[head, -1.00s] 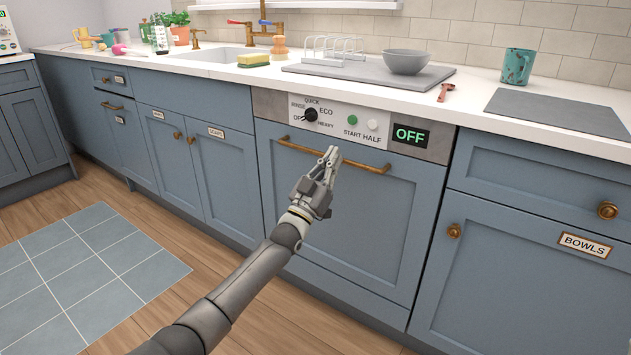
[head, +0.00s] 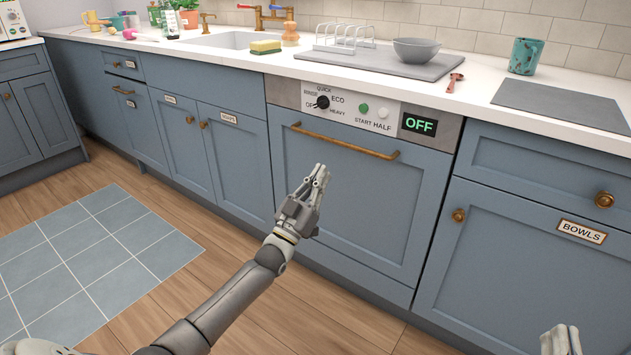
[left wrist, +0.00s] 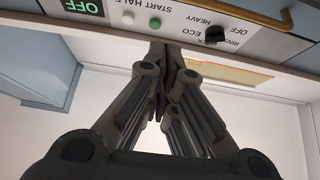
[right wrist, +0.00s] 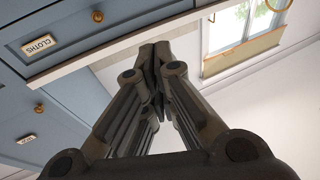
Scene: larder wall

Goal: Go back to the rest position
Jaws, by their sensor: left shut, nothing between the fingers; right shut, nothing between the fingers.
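My left gripper (head: 318,178) is in front of the dishwasher door (head: 365,210), below its brass handle (head: 345,142) and apart from it. Its fingers are together with nothing between them, as the left wrist view also shows (left wrist: 160,55). My right gripper (head: 560,342) shows only in part at the bottom right edge of the head view. In the right wrist view its fingers (right wrist: 155,55) are together and empty. The dishwasher door is closed, and its display (head: 419,123) reads OFF.
A cupboard labelled BOWLS (head: 582,232) stands right of the dishwasher. The floor at left has a tiled blue-grey mat (head: 85,265).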

